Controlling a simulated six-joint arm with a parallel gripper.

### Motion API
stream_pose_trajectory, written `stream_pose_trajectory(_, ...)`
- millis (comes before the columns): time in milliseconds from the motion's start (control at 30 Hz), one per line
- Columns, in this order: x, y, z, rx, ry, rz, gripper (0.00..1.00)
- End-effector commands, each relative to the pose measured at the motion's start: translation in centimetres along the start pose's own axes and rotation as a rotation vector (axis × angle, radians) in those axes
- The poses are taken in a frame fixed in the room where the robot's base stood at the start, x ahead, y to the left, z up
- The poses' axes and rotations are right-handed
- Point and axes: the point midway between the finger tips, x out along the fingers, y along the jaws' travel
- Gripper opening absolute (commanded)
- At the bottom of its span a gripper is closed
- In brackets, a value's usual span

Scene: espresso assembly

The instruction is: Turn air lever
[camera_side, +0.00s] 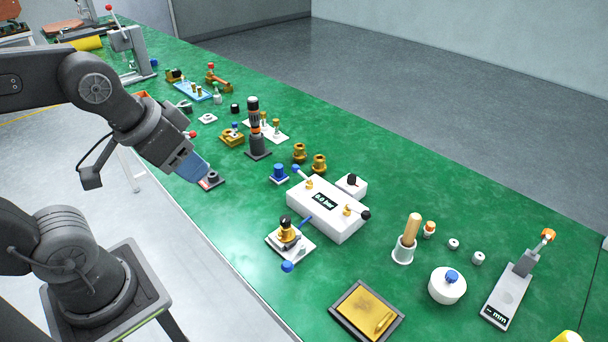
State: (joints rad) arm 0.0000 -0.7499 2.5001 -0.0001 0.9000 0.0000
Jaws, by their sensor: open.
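A white box (322,226) with a dark display reading "0.0 bar" stands on the green table right of the middle. A short lever with a blue end (296,168) shows at its back left corner. A lever with a black knob (365,214) and a brass fitting shows at its right end. Which of these is the air lever I cannot tell. My gripper (207,182) is open, with bluish fingers pointing down at the table's near edge, left of the box. A small dark block (216,179) is right by the fingertips; whether they touch it I cannot tell.
A white plate with a brass-and-black part (286,234) sits in front of the box. A dark-framed tray (365,312) lies at the near edge.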

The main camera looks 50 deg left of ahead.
Motion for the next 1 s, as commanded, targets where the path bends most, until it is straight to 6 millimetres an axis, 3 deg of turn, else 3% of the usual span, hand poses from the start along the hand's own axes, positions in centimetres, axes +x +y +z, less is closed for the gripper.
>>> stream_pose_trajectory(133, 0.0, 0.0, -0.2, 0.011, -0.002, -0.001, 0.52)
stream_pose_trajectory(233, 0.2, -0.2, -1.5, 0.076, -0.018, -0.002, 0.52)
stream_pose_trajectory(467, 2.9, -1.9, -8.4, 0.47, -0.095, 0.017, 0.52)
stream_pose_trajectory(700, 9.2, -5.1, -15.5, 0.954, -0.164, 0.087, 0.52)
stream_pose_trajectory(900, 16.6, -8.7, -19.4, 1.343, -0.196, 0.18, 0.52)
stream_pose_trajectory(1000, 20.0, -10.4, -20.4, 1.506, -0.198, 0.226, 0.52)
